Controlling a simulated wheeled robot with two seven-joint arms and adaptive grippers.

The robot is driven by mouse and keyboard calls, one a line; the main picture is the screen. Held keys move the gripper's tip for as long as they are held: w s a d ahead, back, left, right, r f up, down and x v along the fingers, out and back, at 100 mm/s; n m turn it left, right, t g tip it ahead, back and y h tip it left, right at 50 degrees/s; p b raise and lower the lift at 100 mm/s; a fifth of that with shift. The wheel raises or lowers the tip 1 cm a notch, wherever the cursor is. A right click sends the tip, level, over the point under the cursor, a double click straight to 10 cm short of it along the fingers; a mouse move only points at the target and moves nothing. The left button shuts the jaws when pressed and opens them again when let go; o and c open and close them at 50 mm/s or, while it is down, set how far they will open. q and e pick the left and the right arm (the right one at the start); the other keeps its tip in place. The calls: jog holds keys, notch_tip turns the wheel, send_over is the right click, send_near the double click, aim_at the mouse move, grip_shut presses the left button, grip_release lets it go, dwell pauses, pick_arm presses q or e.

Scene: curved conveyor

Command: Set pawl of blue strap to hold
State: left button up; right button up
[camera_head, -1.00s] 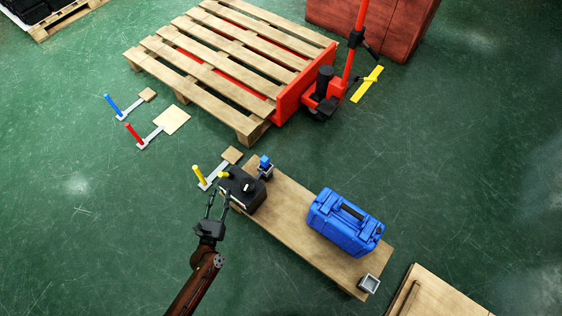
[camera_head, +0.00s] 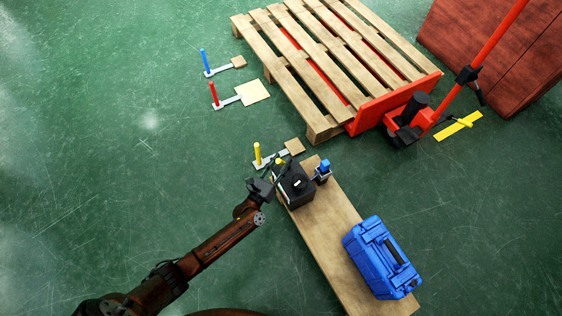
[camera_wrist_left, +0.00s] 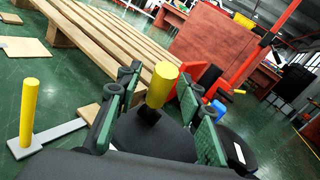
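I cannot make out a blue strap or its pawl for sure. A small blue part (camera_head: 325,166) sits on a grey fitting at the bench's far end, beside a black box (camera_head: 297,184) with a yellow knob (camera_head: 279,161). My left gripper (camera_head: 274,168) is at the box's left side. In the left wrist view the yellow knob (camera_wrist_left: 162,84) stands between the open green-padded fingers (camera_wrist_left: 160,122), with gaps on both sides. A bit of blue (camera_wrist_left: 219,108) shows behind the right finger. My right gripper is not in view.
A blue case (camera_head: 381,258) stands on the wooden bench (camera_head: 325,225). Floor levers with yellow (camera_head: 257,154), red (camera_head: 214,95) and blue (camera_head: 204,61) handles stand left of a wooden pallet (camera_head: 330,60) on a red pallet jack (camera_head: 408,125). The floor at left is clear.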

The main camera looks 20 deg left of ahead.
pick_arm(q)
jog(key=shift+c, duration=0.3)
grip_shut()
dwell(0.3)
